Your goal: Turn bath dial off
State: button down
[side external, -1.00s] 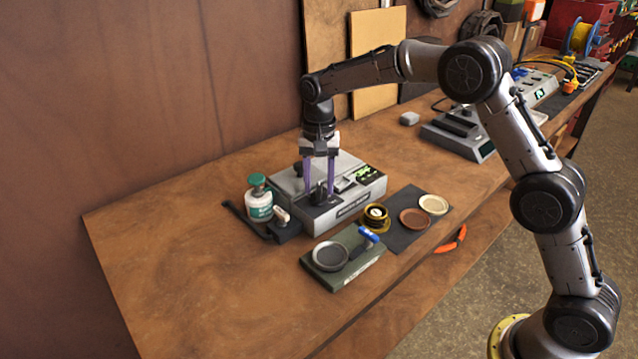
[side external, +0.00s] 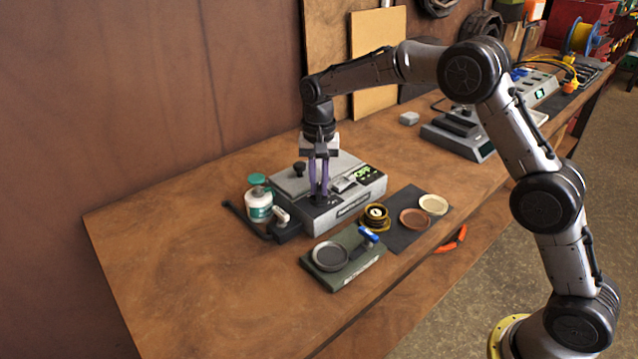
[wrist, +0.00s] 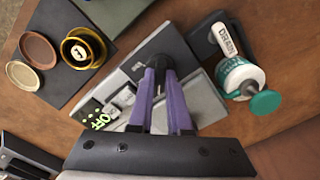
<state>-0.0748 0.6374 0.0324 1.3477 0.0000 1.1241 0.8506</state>
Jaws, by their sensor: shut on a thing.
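The bath unit is a low grey box (side external: 352,206) with a green-lit display (side external: 366,172). In the wrist view, the display (wrist: 98,122) seems to read OFF. The dark bath dial (wrist: 158,47) stands on a dark panel at the unit's front left corner. My gripper (side external: 320,196) points down over that corner, its purple fingers close together. In the wrist view, my gripper (wrist: 160,68) is shut on the dial, and the fingertips hide part of it. The dial's pointer cannot be made out.
A white bottle (side external: 259,205) with green stands left of the unit. A dark green block with a round dish (side external: 330,256) sits in front. A dark mat holds a brass cup (side external: 376,217) and two shallow dishes (side external: 433,204). The left of the bench (side external: 180,250) is clear.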

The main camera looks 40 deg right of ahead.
aim_at(319, 187)
jog(key=shift+n, duration=0.3)
jog(key=n, duration=0.3)
jog(key=shift+n, duration=2.6)
jog(key=c, duration=0.9)
grip_release()
jog(key=shift+o, duration=0.2)
notch_tip(319, 187, up, 14)
